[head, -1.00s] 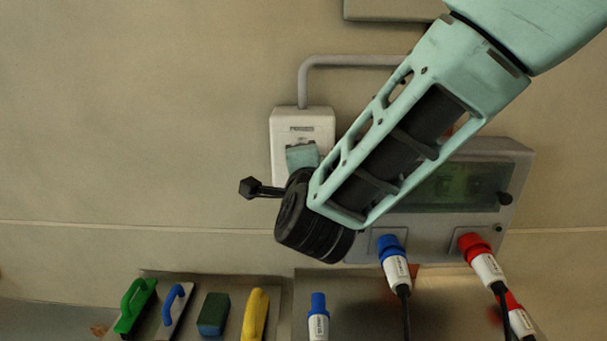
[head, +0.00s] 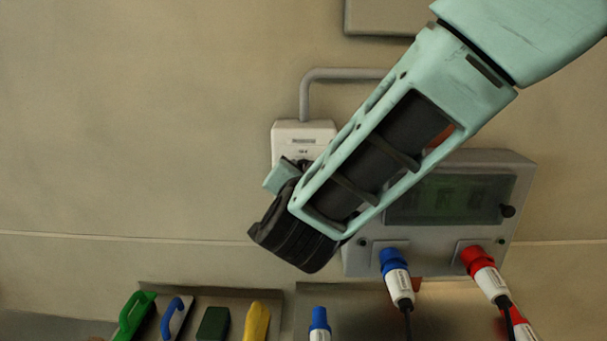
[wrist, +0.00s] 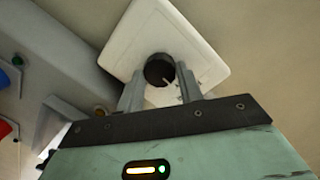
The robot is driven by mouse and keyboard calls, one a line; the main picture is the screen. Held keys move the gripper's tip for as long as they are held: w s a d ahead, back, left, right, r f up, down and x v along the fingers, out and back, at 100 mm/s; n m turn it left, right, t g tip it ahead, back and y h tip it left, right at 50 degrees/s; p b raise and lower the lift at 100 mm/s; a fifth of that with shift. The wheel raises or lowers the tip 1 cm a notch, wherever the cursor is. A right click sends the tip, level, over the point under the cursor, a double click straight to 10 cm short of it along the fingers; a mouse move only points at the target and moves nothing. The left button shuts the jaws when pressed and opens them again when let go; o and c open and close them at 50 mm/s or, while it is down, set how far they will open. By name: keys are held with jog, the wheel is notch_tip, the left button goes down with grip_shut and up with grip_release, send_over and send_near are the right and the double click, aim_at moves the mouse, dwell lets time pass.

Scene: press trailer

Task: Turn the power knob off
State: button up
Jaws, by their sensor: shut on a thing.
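The power knob (wrist: 159,70) is a round black dial with a white pointer line on a white switch box (wrist: 150,40). The box also shows in the head view (head: 303,133), on the wall, with a grey conduit from its top. My gripper (wrist: 160,80) has its two grey fingers on either side of the knob, shut on it. The box face looks rotated relative to my gripper in the wrist view. In the head view my gripper (head: 283,177) is at the lower part of the box, and my wrist hides the knob. The box's position marks are too small to read.
A grey distribution box (head: 515,175) with a dark window is to the right, partly behind my arm. Blue (head: 395,270) and red (head: 480,265) plugs sit in its lower front. Below are trays with a green-handled float (head: 135,315) and other tools. The wall at left is clear.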

jog(key=shift+f+n, duration=0.1)
jog(key=shift+n, duration=0.2)
jog(key=o, duration=1)
jog(key=s+r+b, duration=0.2)
jog(key=s+b, duration=0.3)
jog(key=s, duration=1.2)
jog(key=shift+s+a+r+b, duration=0.15)
jog(key=shift+s+a+b, duration=0.05)
jog(key=shift+a+b, duration=0.15)
